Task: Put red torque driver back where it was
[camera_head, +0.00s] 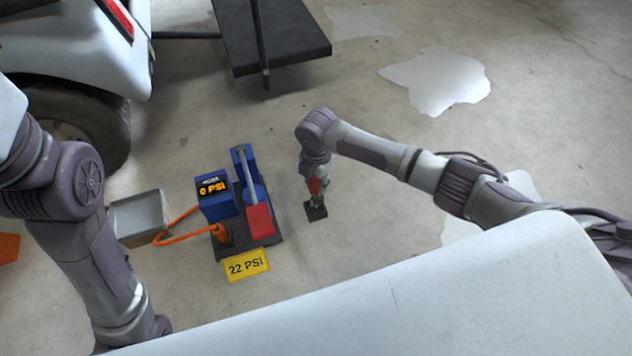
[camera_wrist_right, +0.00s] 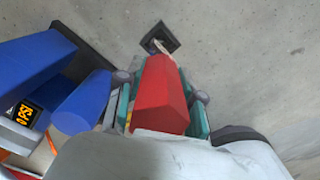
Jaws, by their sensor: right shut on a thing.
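My right gripper (camera_head: 316,196) points down toward the floor, right of the blue pump. It is shut on the red torque driver (camera_head: 314,187). In the right wrist view, the driver's red handle (camera_wrist_right: 160,95) sits between the teal-lined fingers, and its thin pale shaft points at a small dark square block (camera_wrist_right: 158,36). The block also shows in the head view (camera_head: 316,212), directly below the gripper. I cannot tell whether the shaft tip touches it or is in it. My left arm hangs at the left; its gripper is out of view.
A blue pump (camera_head: 246,178) with a red pedal (camera_head: 259,221) and a "0 PSI" display (camera_head: 213,187) stands left of the gripper. A yellow "22 PSI" sign (camera_head: 246,266), orange hose (camera_head: 186,236) and grey box (camera_head: 138,218) are nearby. Floor to the right is clear.

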